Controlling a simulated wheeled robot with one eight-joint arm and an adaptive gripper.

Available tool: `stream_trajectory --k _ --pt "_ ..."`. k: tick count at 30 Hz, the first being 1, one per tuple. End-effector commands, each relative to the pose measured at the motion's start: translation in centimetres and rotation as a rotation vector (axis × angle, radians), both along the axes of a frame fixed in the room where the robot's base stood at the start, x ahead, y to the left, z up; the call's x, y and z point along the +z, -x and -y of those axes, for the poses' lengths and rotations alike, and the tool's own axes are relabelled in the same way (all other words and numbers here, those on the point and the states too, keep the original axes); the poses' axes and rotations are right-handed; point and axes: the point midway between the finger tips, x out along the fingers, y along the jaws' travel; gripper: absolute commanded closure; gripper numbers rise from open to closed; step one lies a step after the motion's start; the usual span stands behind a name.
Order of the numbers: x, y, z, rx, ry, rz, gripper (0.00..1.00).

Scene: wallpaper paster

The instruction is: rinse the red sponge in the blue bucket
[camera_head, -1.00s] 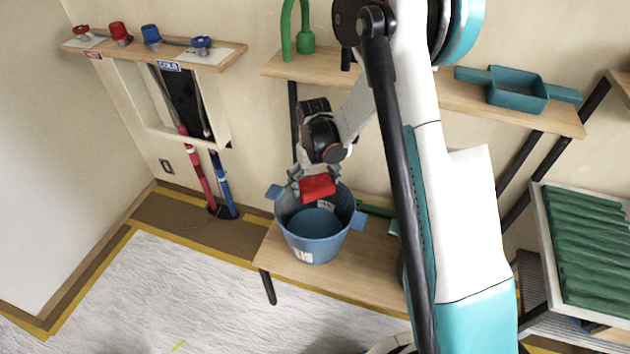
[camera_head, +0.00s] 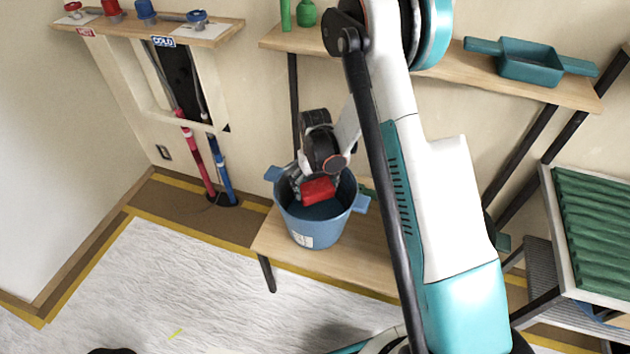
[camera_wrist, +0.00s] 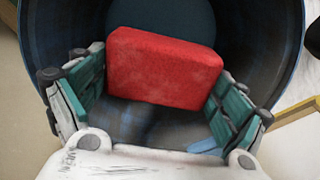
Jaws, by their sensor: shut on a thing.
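The red sponge (camera_head: 318,191) is inside the mouth of the blue bucket (camera_head: 316,229), below its rim. It also shows in the wrist view (camera_wrist: 163,68), held between the two finger pads. My gripper (camera_head: 314,185) is shut on the sponge and reaches down into the bucket from above. In the wrist view my gripper (camera_wrist: 158,90) has one pad at each side of the sponge, and the dark bucket wall (camera_wrist: 270,50) curves around them. The bucket stands upright on a low wooden bench. The bucket's bottom is mostly hidden behind the sponge.
A wooden shelf (camera_head: 450,75) above holds a teal tray (camera_head: 530,62) and green items. Red and blue pipes (camera_head: 222,172) run down the wall at left. A rack of green rolls (camera_head: 600,220) stands at right.

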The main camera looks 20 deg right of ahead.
Motion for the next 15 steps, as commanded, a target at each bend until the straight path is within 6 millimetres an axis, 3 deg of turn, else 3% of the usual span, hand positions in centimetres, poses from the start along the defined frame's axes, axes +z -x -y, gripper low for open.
stream_trajectory --k 15 --pt "-5.7 0.0 0.0 0.000 0.000 0.000 0.34"
